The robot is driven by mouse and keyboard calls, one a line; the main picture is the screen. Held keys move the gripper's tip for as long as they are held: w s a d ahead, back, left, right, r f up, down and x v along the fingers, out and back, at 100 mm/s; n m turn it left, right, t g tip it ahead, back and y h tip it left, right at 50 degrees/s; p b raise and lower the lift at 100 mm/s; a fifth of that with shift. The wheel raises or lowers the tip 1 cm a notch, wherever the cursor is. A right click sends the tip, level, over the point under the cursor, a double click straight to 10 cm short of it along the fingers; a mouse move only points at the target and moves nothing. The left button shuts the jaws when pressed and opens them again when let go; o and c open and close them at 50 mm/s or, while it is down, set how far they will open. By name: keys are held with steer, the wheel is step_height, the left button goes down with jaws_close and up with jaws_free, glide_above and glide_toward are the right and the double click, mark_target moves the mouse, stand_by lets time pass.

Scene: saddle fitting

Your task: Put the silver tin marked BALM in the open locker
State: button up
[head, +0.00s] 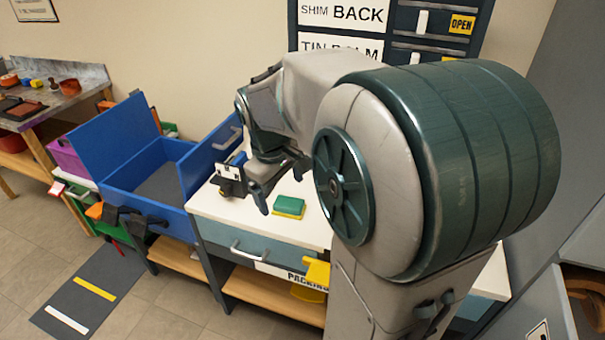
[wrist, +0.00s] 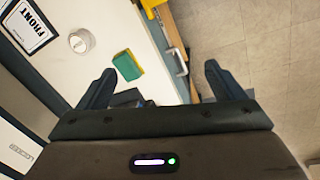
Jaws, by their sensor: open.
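A small round silver tin (wrist: 81,41) stands on the white worktop (wrist: 115,20) in the wrist view; its marking is too small to read. I do not make it out in the head view, where my arm covers part of the worktop. My gripper (wrist: 160,88) is open and empty, its two dark fingers spread, with the tin beyond the left finger and apart from it. In the head view my gripper (head: 243,196) is above the worktop's left end.
A green and yellow sponge (wrist: 127,66) lies near the tin and also shows in the head view (head: 289,206). A framed FRONT sign (wrist: 28,25) is beside the tin. A blue box (head: 150,190) with raised lid stands left of the worktop. A drawer handle (head: 249,253) is below.

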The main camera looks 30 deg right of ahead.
steer(key=w+d+f+n+g+h+b, duration=0.5)
steer(key=w+d+f+n, duration=0.3)
steer(key=w+d+f, duration=0.95)
steer(key=shift+h, duration=0.6)
steer(key=d+f, duration=0.1)
steer(key=d, duration=0.1)
steer(key=s+d+f+p, duration=0.1)
steer(key=d, duration=0.1)
steer(key=s+d+f, duration=0.1)
steer(key=d+f, duration=0.1)
steer(key=shift+d+f+p, duration=0.1)
steer(key=shift+d+p, duration=0.1)
steer(key=shift+p, duration=0.2)
steer(key=shift+p+x, duration=0.5)
steer(key=shift+x, duration=2.3)
steer(key=shift+a+f, duration=0.1)
steer(key=shift+a, duration=0.05)
steer(key=c, duration=1.2)
steer(key=shift+c, duration=0.3)
